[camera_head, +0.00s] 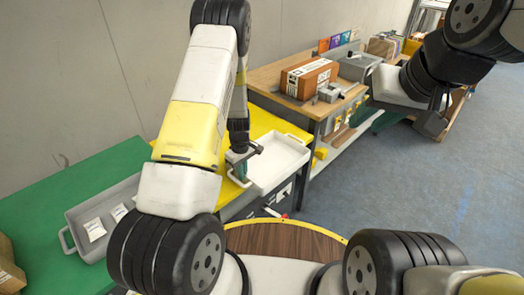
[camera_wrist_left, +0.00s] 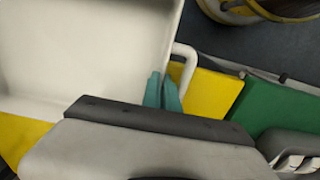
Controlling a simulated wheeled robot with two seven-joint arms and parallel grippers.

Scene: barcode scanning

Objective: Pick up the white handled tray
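The white handled tray (camera_head: 277,163) rests on the yellow surface right of my left arm. My left gripper (camera_head: 242,166) is down at the tray's handle end.
A grey tray (camera_head: 72,222) with white packets stands on the green table (camera_head: 45,190) at left. A wooden bench (camera_head: 270,76) behind holds a brown-and-white box (camera_head: 309,77) and a grey bin (camera_head: 359,66). The blue floor (camera_head: 400,185) at right is open.

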